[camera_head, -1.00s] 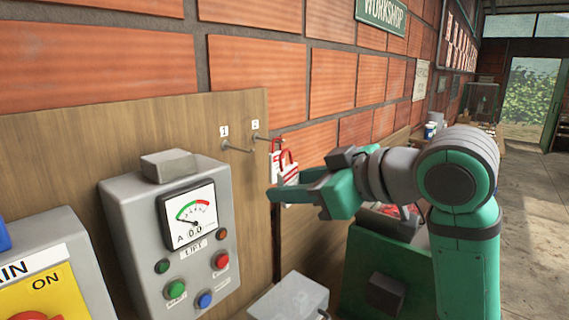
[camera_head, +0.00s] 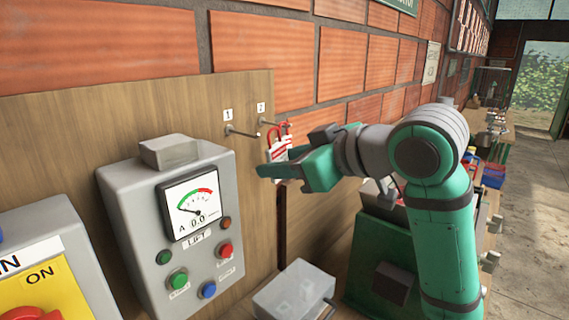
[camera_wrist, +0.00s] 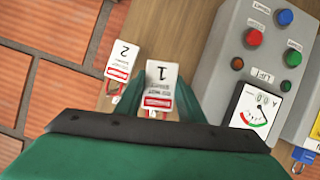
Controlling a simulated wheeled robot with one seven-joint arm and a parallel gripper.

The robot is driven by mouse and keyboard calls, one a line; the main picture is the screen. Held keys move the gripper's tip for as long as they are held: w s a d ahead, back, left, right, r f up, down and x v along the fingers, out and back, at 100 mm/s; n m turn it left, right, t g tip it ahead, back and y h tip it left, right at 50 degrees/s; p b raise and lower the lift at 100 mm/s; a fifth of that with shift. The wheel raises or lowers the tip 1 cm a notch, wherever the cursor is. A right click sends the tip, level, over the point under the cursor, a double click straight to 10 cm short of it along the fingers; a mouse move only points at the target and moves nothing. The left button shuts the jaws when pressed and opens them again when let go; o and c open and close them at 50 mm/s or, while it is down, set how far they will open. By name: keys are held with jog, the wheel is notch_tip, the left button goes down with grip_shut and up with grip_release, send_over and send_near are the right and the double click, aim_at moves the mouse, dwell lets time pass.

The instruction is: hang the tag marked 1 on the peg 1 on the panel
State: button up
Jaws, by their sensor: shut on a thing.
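The tag marked 1 (camera_wrist: 160,85) is white with a red band and is held between the fingers of my gripper (camera_wrist: 160,96), which is shut on it. In the head view my gripper (camera_head: 268,172) is in front of the panel (camera_head: 110,115), to the right of and below peg 1 (camera_head: 243,132). Peg 1 sticks out bare under its label 1. White-and-red tags (camera_head: 280,150) overlap above the fingers there, so I cannot separate them clearly. The tag marked 2 (camera_wrist: 121,60) shows beside the held tag in the wrist view, near peg 2 (camera_head: 273,123).
A grey lift control box (camera_head: 180,225) with a gauge and buttons stands left of my gripper. A yellow-faced switch box (camera_head: 45,275) is at the lower left. The brick wall (camera_head: 330,65) is behind the panel.

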jog(key=shift+a+r+x, duration=0.1)
jog(key=shift+r+x, duration=0.1)
jog(key=shift+x, duration=1.2)
jog(key=shift+a+r+x, duration=0.15)
jog(key=shift+x, duration=1.3)
jog(key=o, duration=1.1)
